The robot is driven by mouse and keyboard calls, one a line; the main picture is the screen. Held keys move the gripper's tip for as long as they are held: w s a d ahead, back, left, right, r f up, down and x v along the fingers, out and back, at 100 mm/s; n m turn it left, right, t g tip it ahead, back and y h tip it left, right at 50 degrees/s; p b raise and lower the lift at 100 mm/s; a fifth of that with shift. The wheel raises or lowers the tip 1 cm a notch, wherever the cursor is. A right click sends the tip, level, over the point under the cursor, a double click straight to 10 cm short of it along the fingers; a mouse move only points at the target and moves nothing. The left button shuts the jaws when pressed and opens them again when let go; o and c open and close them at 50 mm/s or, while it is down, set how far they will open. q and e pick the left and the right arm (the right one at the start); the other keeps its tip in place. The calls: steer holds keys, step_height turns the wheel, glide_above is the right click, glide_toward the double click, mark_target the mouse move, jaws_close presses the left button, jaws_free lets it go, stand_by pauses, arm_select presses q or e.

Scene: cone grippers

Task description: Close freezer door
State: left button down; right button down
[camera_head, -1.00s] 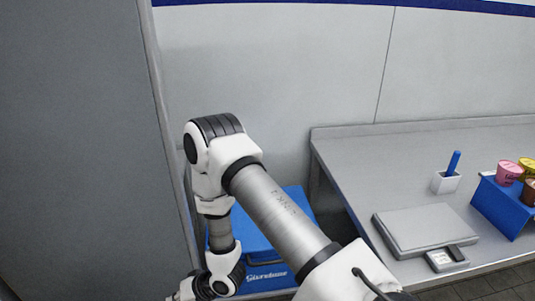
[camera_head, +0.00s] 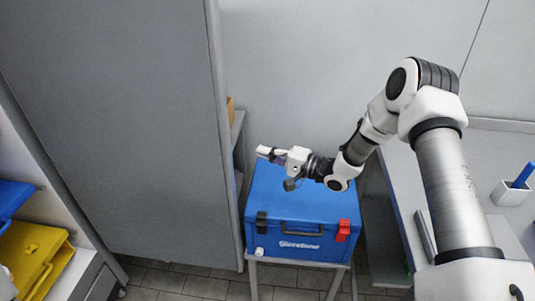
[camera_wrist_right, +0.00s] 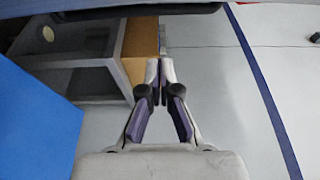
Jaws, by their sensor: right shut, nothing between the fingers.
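A tall grey panel (camera_head: 120,120), which looks like the freezer door, fills the left of the head view. Its right edge stands out in front of a shelf, so it looks open; its hinge is not clear. My right gripper (camera_head: 262,152) is shut and empty. It is just right of the panel's edge, above the blue box, with its fingers pointing left toward the edge. I see no clear contact. In the right wrist view the fingers (camera_wrist_right: 161,75) are together with nothing held. My left gripper is out of view.
A blue cool box (camera_head: 300,205) on a stand is below my right gripper. A shelf (camera_head: 238,130) with a tan box (camera_wrist_right: 141,50) is behind the panel edge. Yellow (camera_head: 30,255) and blue bins (camera_head: 12,195) are at far left. A grey counter (camera_head: 405,190) is at right.

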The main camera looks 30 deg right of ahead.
steer(key=p+x, duration=0.1)
steer(key=x, duration=0.7)
steer(key=s, duration=0.1)
steer(key=s+a+p, duration=0.1)
steer(key=s+a, duration=0.1)
steer(key=s, duration=0.1)
steer(key=shift+p, duration=0.3)
steer(key=shift+w+f, duration=0.1)
